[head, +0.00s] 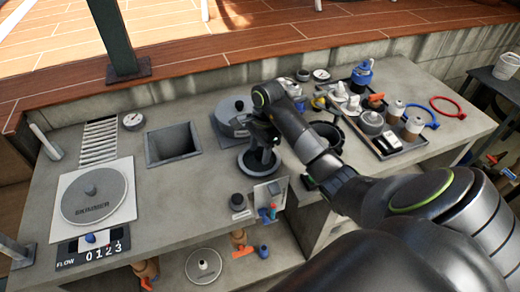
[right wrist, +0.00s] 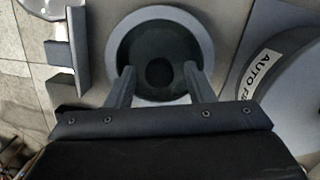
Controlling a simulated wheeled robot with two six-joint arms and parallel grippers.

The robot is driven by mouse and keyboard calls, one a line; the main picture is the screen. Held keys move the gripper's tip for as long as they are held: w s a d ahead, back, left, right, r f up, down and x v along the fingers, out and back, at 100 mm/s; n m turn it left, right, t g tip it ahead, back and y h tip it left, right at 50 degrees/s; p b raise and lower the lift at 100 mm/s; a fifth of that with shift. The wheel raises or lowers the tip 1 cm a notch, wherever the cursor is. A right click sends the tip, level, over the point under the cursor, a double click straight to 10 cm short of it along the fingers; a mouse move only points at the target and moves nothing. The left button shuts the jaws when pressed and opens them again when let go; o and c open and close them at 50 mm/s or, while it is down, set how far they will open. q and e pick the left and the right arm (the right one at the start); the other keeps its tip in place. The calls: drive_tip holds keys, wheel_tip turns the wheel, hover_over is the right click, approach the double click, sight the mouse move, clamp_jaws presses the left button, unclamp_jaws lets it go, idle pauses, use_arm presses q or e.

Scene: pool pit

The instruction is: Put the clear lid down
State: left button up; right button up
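My right gripper (head: 262,158) points down over a round grey ring (head: 248,170) near the front edge of the counter. In the right wrist view the gripper (right wrist: 159,72) has its two fingers apart, over the same grey ring (right wrist: 140,28) with its dark centre. A small dark disc lies in the centre between the fingers, with gaps on both sides. I cannot make out a clear lid with certainty; a see-through cover on this ring cannot be told from an open hole. My left gripper is not in view.
A grey AUTO FILL cover (right wrist: 285,75) lies right beside the ring. A square recess (head: 173,144) and a round skimmer cover (head: 95,195) are at left. A crowded black tray (head: 400,147) is at right.

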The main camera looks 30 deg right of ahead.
drive_tip(key=shift+r, duration=0.1)
drive_tip(key=shift+r+p, duration=0.15)
drive_tip(key=shift+p, duration=0.15)
wheel_tip(320, 180, up, 2)
drive_tip(key=shift+d+r, duration=0.1)
drive_tip(key=shift+d, duration=0.05)
wheel_tip(320, 180, up, 10)
drive_tip(key=d+p, duration=0.1)
drive_tip(key=p, duration=0.7)
drive_tip(key=shift+f+p, duration=0.2)
drive_tip(key=shift+p, duration=0.2)
